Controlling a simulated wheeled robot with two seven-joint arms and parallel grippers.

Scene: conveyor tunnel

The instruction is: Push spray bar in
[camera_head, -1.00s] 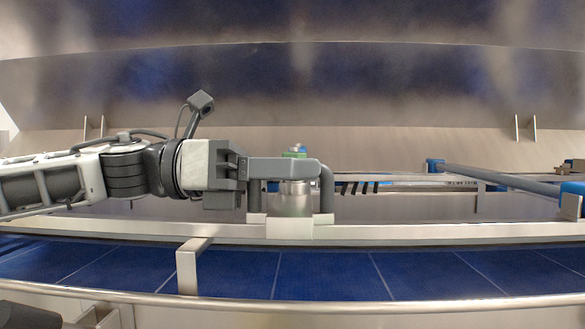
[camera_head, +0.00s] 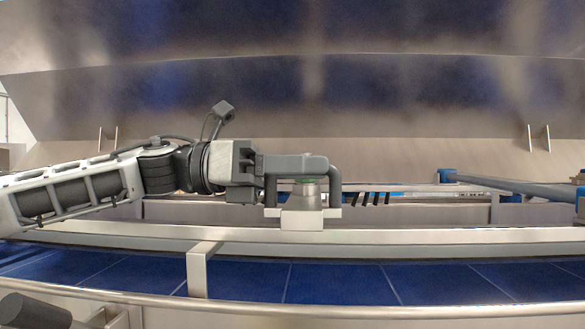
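A short silver cylinder with a green ring (camera_head: 308,195), which may be the near end of the spray bar, sits at the centre on a pale metal block (camera_head: 302,220) at the conveyor's rail. My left gripper (camera_head: 303,190) comes in from the left, its dark grey fingers hanging down apart. One finger is on the left of the cylinder and one on the right. I cannot tell whether either touches it. The cylinder's upper part is hidden behind the gripper.
A blue conveyor belt (camera_head: 340,283) runs across below, behind a front rail (camera_head: 400,312). A post (camera_head: 198,272) stands left of centre. At right, a grey-blue bar with a blue end (camera_head: 520,186) lies at a slant. A big metal hood (camera_head: 400,100) fills the back.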

